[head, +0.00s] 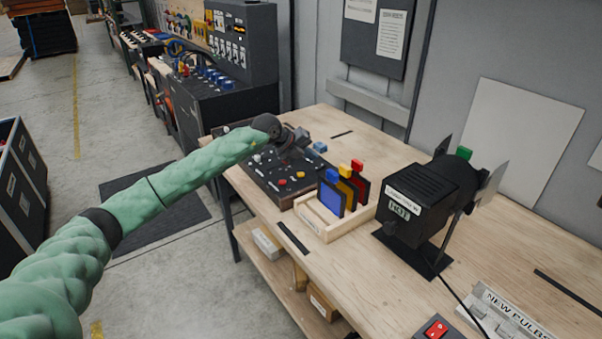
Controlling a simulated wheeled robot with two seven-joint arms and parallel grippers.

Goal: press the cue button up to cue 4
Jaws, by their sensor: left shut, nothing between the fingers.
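A dark control panel (265,183) with several small coloured knobs or buttons lies on the wooden table. Red and yellow ones show on its near part. I cannot read which one is the cue button, and no cue number is legible. My left gripper (288,156), at the end of the green-sleeved arm, is over the panel's far right part. It is small and dark against the panel, looks shut with nothing held, and I cannot tell whether it touches a button. Its wrist hides part of the panel. My right gripper is not in view.
A wooden rack (323,222) with blue, yellow and red filter frames stands right beside the panel. A black lamp labelled HOT (420,203) stands further right. A red switch (435,328) and a NEW BULBS box (505,318) are at the near edge.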

